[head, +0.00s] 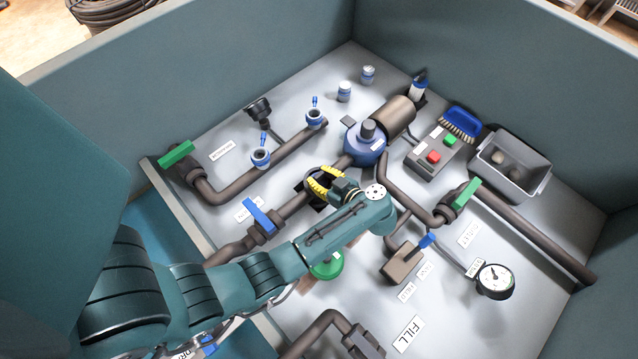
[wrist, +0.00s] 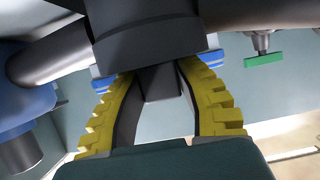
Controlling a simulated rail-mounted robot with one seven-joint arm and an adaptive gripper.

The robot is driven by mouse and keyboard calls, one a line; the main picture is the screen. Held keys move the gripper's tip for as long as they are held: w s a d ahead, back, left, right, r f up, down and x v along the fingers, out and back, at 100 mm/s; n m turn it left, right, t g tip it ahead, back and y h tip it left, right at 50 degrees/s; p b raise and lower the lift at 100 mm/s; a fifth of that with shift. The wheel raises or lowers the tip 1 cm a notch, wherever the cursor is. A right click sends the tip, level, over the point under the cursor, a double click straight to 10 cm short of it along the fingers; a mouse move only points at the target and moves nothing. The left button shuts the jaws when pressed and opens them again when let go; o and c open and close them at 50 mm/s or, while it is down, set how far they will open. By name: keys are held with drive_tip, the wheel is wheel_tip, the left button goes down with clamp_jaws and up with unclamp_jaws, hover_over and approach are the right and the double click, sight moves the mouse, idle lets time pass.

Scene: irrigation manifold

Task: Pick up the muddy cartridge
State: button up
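My gripper (wrist: 158,82) has yellow ribbed fingers with dark inner pads. In the head view it (head: 322,182) reaches down to the pipe run between the blue-handled valve and the blue pump. In the wrist view a dark stub (wrist: 160,88) lies between the fingers, below a wide dark cylindrical body (wrist: 150,40). The finger pads are apart and close to the stub's sides; I cannot tell if they press on it. I cannot tell whether this stub belongs to the muddy cartridge. No cartridge is clearly recognisable; my arm hides part of the pipe run.
A grey bin (head: 540,178) with brownish lumps stands at the right, beside a blue brush (head: 460,122) and button box (head: 432,156). The blue-handled valve (head: 260,218), pump (head: 365,147), green round part (head: 328,266) and gauge (head: 494,281) surround my arm. High walls enclose the panel.

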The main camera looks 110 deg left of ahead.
clamp_jaws()
wheel_tip(320, 180, up, 18)
drive_tip(key=p, duration=0.9)
